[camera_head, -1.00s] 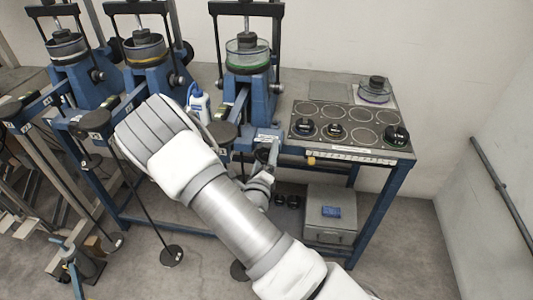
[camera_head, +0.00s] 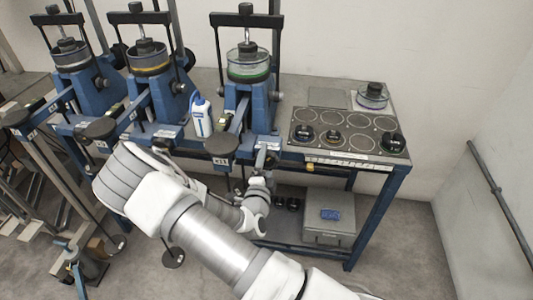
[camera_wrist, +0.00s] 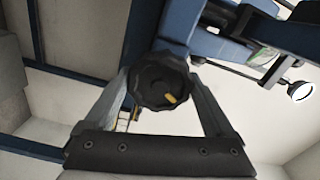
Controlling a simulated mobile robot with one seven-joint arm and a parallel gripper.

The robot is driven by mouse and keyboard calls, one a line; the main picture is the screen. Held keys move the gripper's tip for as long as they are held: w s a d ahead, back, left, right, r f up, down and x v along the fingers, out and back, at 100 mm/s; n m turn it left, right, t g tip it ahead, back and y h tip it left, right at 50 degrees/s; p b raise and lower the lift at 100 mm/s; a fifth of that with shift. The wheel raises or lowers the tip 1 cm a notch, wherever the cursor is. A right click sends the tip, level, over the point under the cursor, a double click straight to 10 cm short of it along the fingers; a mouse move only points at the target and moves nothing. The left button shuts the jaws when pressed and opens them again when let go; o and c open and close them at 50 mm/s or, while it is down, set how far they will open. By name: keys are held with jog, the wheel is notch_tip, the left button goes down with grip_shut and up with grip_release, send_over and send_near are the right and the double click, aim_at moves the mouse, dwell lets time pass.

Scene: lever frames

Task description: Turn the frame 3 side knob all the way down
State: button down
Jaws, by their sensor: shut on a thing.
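The frame 3 side knob (camera_wrist: 160,80) is a dark, lobed knob with a small yellow mark at the lower right of its face in the wrist view. My gripper (camera_wrist: 160,82) has one finger on each side of it and is shut on it. Frame 3 (camera_head: 249,100) is the rightmost blue lever frame in the head view, with a clear, green-rimmed ring on top. My wrist is low at its front right side. There the knob and fingertips are mostly hidden and too small to make out.
Two similar blue frames (camera_head: 152,80) stand to the left. A white bottle (camera_head: 201,118) stands between the middle frame and frame 3. A dark plate with ring marks (camera_head: 345,130) lies on the bench at right. A grey box (camera_head: 328,222) sits underneath.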

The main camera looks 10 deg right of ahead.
jog(key=shift+w+a+r+n+p, duration=0.1)
jog(key=shift+w+r+n+p, duration=0.05)
jog(key=shift+r+n+p, duration=0.4)
jog(key=shift+c, duration=0.6)
grip_release()
jog(key=shift+f+n, duration=0.35)
jog(key=shift+o, duration=0.6)
jog(key=shift+f, duration=0.15)
jog(key=shift+p+v, duration=0.9)
jog(key=shift+v, duration=2)
